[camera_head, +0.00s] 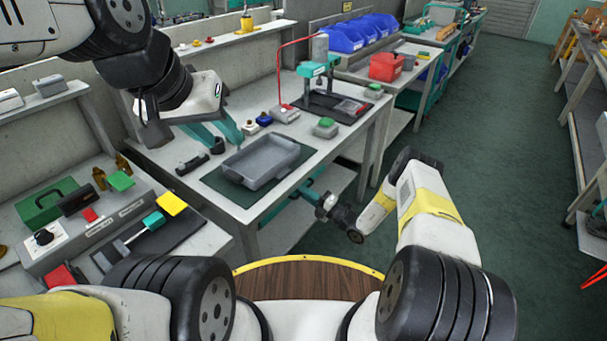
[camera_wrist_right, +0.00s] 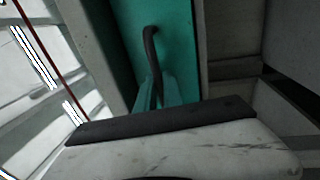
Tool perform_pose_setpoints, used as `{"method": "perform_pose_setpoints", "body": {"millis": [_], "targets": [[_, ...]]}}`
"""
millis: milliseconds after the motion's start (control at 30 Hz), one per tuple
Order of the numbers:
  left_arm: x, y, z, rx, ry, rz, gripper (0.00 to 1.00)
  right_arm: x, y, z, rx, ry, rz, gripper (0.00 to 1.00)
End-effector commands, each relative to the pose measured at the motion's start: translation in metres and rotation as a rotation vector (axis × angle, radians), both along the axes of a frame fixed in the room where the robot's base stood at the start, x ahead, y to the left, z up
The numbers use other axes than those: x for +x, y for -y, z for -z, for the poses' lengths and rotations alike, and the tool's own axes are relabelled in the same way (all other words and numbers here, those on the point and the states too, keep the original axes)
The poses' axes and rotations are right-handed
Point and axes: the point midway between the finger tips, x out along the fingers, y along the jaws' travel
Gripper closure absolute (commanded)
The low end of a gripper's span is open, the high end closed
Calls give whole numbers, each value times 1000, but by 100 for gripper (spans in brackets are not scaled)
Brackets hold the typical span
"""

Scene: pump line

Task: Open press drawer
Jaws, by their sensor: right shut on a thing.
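The press drawer has a teal front (camera_wrist_right: 178,35) with a black bar handle (camera_wrist_right: 151,50), filling the upper middle of the right wrist view. My right gripper (camera_wrist_right: 165,88) has its teal fingers shut on the lower part of this handle. In the head view, my right wrist reaches to the table's front edge, where a teal strip shows below the tabletop; the grip itself is too small to make out there. My left gripper (camera_head: 228,144) is above the table's left part, its teal fingers apart and empty, behind the grey tray.
A grey tray (camera_head: 262,180) lies on a dark green mat near the table's front. A teal press (camera_head: 318,68) stands further back, with small button boxes around it. Blue bins and a red box are on the table beyond. The floor to the right is clear.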

Motion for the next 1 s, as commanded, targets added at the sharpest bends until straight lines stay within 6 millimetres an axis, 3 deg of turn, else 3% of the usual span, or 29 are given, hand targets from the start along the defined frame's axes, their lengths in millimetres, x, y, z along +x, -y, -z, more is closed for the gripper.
{"method": "perform_pose_setpoints", "body": {"millis": [1000], "targets": [[0,0,0,0,0,0,64,-3,6,1,-2,-3,3,100]]}}
